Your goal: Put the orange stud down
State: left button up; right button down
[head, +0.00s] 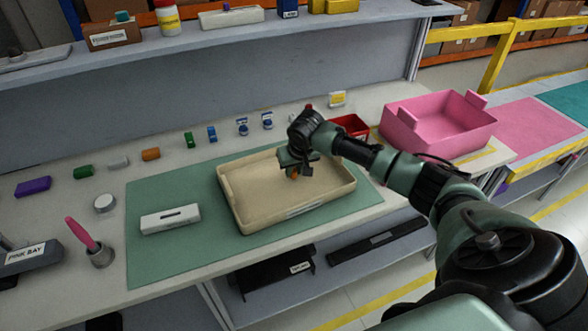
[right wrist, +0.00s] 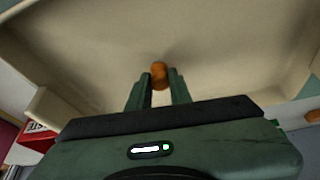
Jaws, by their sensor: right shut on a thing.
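The orange stud (right wrist: 159,75) shows between the fingertips of my right gripper (right wrist: 160,90) in the right wrist view. In the head view a small part of the orange stud (head: 295,174) shows below my right gripper (head: 296,168). The gripper is shut on the stud, over the inside of a beige tray (head: 262,216). Whether the stud touches the tray floor I cannot tell. The tray lies on a green mat (head: 155,262) on the workbench. My left gripper is not in view.
A white block (head: 170,218) lies left of the tray on the mat. A pink bin (head: 440,128) and a red bin (head: 350,126) stand to the right. Several coloured pieces, such as an orange block (head: 151,154), line the back. A pink-handled tool (head: 82,234) stands at the left.

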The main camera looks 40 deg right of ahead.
jog(key=shift+f, duration=0.25)
jog(key=shift+f, duration=0.15)
jog(key=shift+f, duration=0.25)
jog(key=c, duration=1.3)
grip_release()
jog(key=shift+r, duration=0.5)
jog(key=b+v, duration=0.1)
jog(key=v, duration=1.1)
